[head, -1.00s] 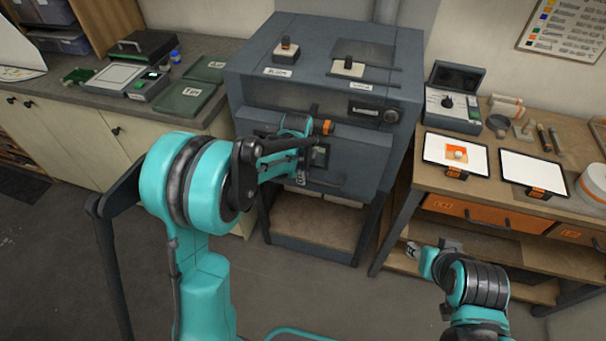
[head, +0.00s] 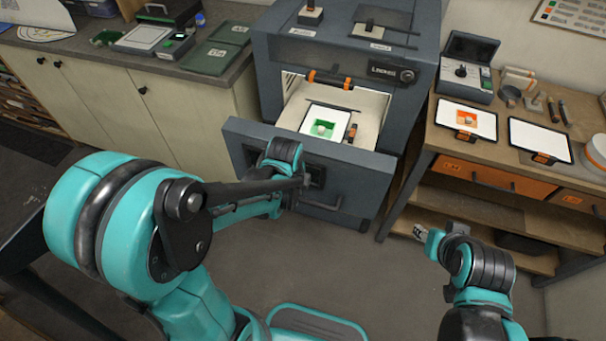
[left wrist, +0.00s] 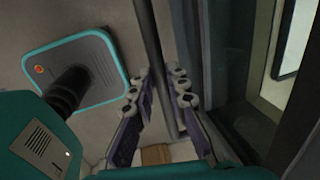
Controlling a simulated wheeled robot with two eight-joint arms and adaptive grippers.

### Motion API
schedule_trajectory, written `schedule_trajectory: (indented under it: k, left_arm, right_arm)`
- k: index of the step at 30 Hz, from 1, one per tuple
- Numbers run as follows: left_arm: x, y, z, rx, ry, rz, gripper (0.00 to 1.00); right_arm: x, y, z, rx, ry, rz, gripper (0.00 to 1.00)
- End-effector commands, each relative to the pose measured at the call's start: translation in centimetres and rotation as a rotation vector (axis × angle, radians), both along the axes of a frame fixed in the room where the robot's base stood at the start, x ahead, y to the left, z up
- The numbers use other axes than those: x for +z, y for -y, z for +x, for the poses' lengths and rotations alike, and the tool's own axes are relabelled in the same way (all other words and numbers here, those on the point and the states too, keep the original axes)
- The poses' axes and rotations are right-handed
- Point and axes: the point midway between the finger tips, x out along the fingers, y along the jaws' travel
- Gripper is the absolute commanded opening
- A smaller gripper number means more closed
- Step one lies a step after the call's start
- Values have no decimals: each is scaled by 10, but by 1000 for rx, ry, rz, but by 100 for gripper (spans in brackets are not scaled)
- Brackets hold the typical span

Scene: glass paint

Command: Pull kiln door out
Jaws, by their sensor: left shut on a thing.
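The grey kiln (head: 285,45) stands at the back middle. Its door (head: 352,178) is drawn out toward me like a drawer front. The pale inner deck (head: 372,108) is exposed behind the door and carries a white panel with a green picture (head: 325,121). My left gripper (head: 298,188) is at the front of the door. In the left wrist view the left fingers (left wrist: 161,88) are on both sides of a dark handle bar (left wrist: 153,45), shut on it. My right gripper (head: 419,233) is away from the kiln, low at the right; its fingers are too small to judge.
A wooden bench (head: 450,135) with tablets, a control box (head: 467,68) and orange drawers (head: 480,175) stands close to the door's right. A cabinet counter (head: 150,75) is at the left. The floor (head: 350,270) before the door is clear.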

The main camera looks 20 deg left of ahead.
Motion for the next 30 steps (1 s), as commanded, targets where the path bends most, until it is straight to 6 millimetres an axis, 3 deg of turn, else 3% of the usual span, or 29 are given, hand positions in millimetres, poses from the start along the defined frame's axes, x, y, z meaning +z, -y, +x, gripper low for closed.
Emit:
schedule_trajectory:
  k: [1, 6, 15, 21, 30]
  left_arm:
    - [1, 0, -17, 0, -3, -1, 0]
    - [1, -2, -61, 0, -3, -1, 0]
    - [1, -4, -116, 0, -2, 0, 0]
    - [0, -4, -133, 0, -2, 0, 0]
    - [0, -5, -138, 0, -1, 0, 0]
  right_arm:
    - [3, 0, 0, 0, 0, 0, 40]
    - [9, 0, 0, 0, 0, 0, 40]
    - [18, 0, 0, 0, 0, 0, 40]
    - [21, 0, 0, 0, 0, 0, 40]
    - [21, 0, 0, 0, 0, 0, 40]
